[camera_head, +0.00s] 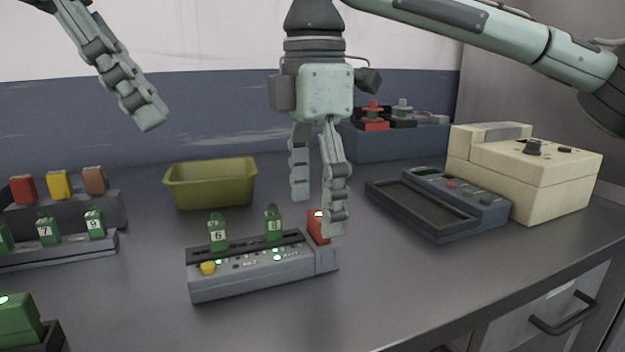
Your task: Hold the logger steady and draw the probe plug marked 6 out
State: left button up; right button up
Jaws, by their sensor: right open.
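The grey logger (235,281) sits on the bench at the centre, with a yellow button and small lights on top. The green probe plug marked 6 (217,236) stands upright in its left part. Another green plug, seemingly marked 8 (273,225), stands upright further right. A red part (317,228) is at the logger's right end, partly hidden by a finger. My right gripper (317,213) points down, open, at that end; whether it touches cannot be told. My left gripper (148,122) is high at the upper left, apart from the logger and partly out of frame; its opening is unclear.
A green-yellow bin (210,187) stands behind the logger. At left is a rack (60,250) with green plugs, including 7 and 9. A shallow dark tray (415,207) and a cream machine (540,185) stand right.

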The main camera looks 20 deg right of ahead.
aim_at(314, 236)
jog(key=shift+f, duration=2.8)
jog(key=shift+c, duration=0.4)
